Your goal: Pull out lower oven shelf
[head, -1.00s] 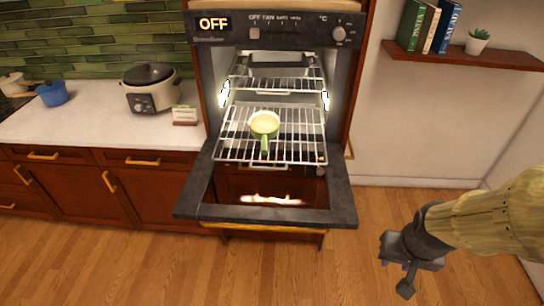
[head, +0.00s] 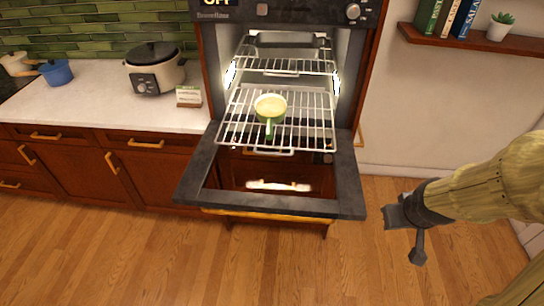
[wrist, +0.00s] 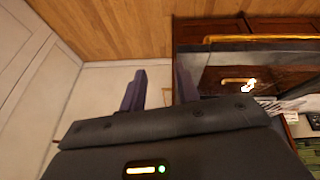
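The lower oven shelf (head: 310,122) is a silver wire rack in the open oven, with its front part showing over the lowered door. A small green pan (head: 270,106) sits on it, its handle pointing to the front. My gripper (head: 404,234) is to the right of the oven door in the head view, apart from the shelf and in front of the wall and floor. In the wrist view its two fingers (wrist: 160,90) are spread with nothing between them. A pale wire part of a rack shows small at the right of the wrist view.
The oven door (head: 345,190) is lowered flat, with a gold handle on its front edge. An upper rack (head: 285,67) is inside the oven. A slow cooker (head: 155,68) stands on the left counter. Books and a plant (head: 499,26) are on a right wall shelf. The floor in front is clear.

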